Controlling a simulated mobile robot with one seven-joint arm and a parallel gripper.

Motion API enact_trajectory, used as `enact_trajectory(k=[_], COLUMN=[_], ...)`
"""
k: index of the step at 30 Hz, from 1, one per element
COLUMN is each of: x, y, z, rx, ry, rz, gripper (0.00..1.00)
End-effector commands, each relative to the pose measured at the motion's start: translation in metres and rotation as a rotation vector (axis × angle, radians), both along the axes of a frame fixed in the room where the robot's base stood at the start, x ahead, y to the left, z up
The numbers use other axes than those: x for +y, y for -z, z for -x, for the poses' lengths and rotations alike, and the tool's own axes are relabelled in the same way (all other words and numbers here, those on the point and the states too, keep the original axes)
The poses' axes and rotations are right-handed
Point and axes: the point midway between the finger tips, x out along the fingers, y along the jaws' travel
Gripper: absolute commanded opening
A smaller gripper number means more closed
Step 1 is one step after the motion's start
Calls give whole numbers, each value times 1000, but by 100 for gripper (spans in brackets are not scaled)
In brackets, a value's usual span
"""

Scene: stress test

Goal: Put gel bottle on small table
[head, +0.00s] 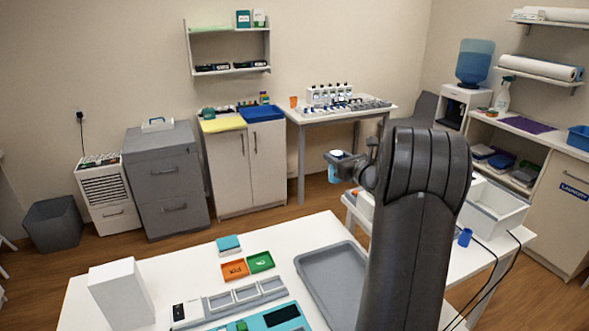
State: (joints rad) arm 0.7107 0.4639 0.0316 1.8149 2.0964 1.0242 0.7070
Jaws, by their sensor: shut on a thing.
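My gripper (340,160) is in the middle of the head view, beside my dark arm, which fills the right centre. It is shut on a small blue thing with a pale top, which looks like the gel bottle (334,175). The gripper partly hides it, and it is held up in the air. Behind it a white table (305,118) stands against the wall with several small bottles on it. A lower white table (487,257) stands at right behind my arm. I cannot tell which is the small table.
A near white table (188,266) carries a grey tray (312,279), an orange tray (234,269), a green tray (260,261) and a white box (121,291). A white bin (497,214) and a blue cup (465,237) are on the right table. Dark cables hang there.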

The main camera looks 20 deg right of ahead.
Motion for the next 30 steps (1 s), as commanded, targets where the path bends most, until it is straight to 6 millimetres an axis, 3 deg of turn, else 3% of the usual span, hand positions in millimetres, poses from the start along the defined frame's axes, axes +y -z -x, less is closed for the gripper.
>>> enact_trajectory(k=[1, 6, 15, 24, 30], x=[-29, -111, -237, -298, -301], y=[1, 5, 21, 31, 58], z=[5, 27, 89, 134, 136], rx=[0, 0, 1, 0, 0], ry=[17, 52, 114, 148, 149], rz=[2, 2, 0, 1, -2], gripper=[8, 8, 8, 8, 8])
